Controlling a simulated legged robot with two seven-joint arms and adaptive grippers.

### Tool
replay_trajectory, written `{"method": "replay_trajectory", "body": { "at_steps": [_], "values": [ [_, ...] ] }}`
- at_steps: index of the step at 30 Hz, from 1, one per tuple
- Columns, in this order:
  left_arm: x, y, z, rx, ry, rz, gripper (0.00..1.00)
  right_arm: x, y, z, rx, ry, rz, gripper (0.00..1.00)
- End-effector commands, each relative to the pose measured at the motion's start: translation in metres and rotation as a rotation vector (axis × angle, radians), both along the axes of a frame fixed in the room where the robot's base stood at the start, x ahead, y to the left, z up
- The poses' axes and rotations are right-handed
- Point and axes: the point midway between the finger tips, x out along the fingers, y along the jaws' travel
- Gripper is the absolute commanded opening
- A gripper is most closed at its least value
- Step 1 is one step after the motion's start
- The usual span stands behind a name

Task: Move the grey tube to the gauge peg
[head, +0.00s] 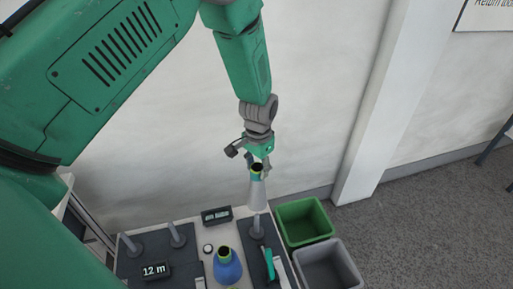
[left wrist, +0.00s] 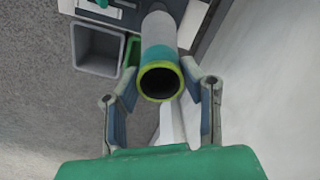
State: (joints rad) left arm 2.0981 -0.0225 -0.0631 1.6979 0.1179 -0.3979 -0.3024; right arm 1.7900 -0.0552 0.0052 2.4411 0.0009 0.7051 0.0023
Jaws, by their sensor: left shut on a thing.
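The grey tube (head: 257,193) is upright, with a teal band and yellow-green rim at its top. My left gripper (head: 259,165) is shut on it near this top end. In the left wrist view, the tube (left wrist: 160,42) shows its open dark mouth between the two fingers of my left gripper (left wrist: 159,85). A grey peg (head: 256,230) on a dark base stands directly under the tube in the head view. I cannot tell whether the tube's lower end is above the peg or around its tip. My right gripper is not in view.
A small display (head: 216,215) stands behind. Two pegs (head: 131,246) (head: 178,236) and a "12 m" display (head: 155,271) are at left. A green bin (head: 304,221) and grey bin (head: 328,267) stand right.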

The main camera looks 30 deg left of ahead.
Motion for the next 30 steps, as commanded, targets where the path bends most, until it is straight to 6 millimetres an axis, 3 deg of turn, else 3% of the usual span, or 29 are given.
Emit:
{"method": "replay_trajectory", "body": {
  "at_steps": [5, 15, 21, 30],
  "values": [
    [0.0, 0.002, -0.013, 0.001, 0.002, -0.003, 0.03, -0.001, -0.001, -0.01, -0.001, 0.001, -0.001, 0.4],
    [0.001, 0.009, -0.057, -0.007, 0.003, -0.001, 0.03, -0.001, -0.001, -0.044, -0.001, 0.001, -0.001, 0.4],
    [0.001, 0.008, -0.049, -0.006, 0.001, -0.001, 0.03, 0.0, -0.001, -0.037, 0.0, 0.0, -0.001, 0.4],
    [-0.002, 0.001, -0.051, -0.003, 0.003, -0.003, 0.03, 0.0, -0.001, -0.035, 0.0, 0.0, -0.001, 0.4]
  ]
}}
